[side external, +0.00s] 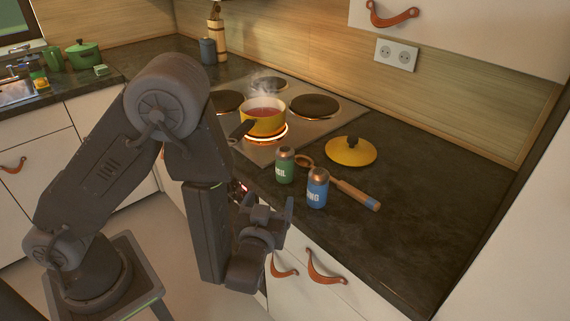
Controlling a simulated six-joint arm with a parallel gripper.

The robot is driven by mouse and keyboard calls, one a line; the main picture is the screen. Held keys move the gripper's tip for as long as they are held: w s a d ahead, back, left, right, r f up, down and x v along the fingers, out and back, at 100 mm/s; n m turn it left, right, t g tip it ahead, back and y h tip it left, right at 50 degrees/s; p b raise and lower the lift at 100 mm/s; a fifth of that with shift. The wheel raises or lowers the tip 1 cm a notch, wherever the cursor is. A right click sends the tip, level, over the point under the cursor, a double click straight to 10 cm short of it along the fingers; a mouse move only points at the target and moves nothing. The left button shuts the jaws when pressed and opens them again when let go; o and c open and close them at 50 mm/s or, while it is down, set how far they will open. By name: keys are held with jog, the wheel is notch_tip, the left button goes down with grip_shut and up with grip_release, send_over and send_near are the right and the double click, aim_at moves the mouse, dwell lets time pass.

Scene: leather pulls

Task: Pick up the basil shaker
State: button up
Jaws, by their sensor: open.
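The basil shaker (285,169) is a green jar with a copper-coloured lid. It stands upright on the dark counter, right of the stove, with the label ending "IL" partly visible. My gripper (268,205) is open and empty at the counter's front edge, in front of and lower in the picture than the basil shaker. It is apart from the shaker. The exact gap in depth is hard to tell from this view.
A blue shaker (317,189) stands close to the right of the basil shaker. A wooden-handled utensil (354,193) lies behind them, near a yellow lid (351,152). A steaming yellow pot (264,121) sits on a glowing burner. The counter (430,215) at the right is clear.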

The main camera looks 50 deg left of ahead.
aim_at(283, 168)
jog(key=x, duration=0.7)
jog(key=shift+a, duration=0.1)
jog(key=shift+d+x, duration=0.25)
jog(key=shift+x, duration=2.9)
jog(key=shift+w+r, duration=0.1)
jog(key=shift+w, duration=0.05)
jog(key=c, duration=1)
jog(key=shift+r, duration=0.1)
jog(key=shift+c, duration=0.2)
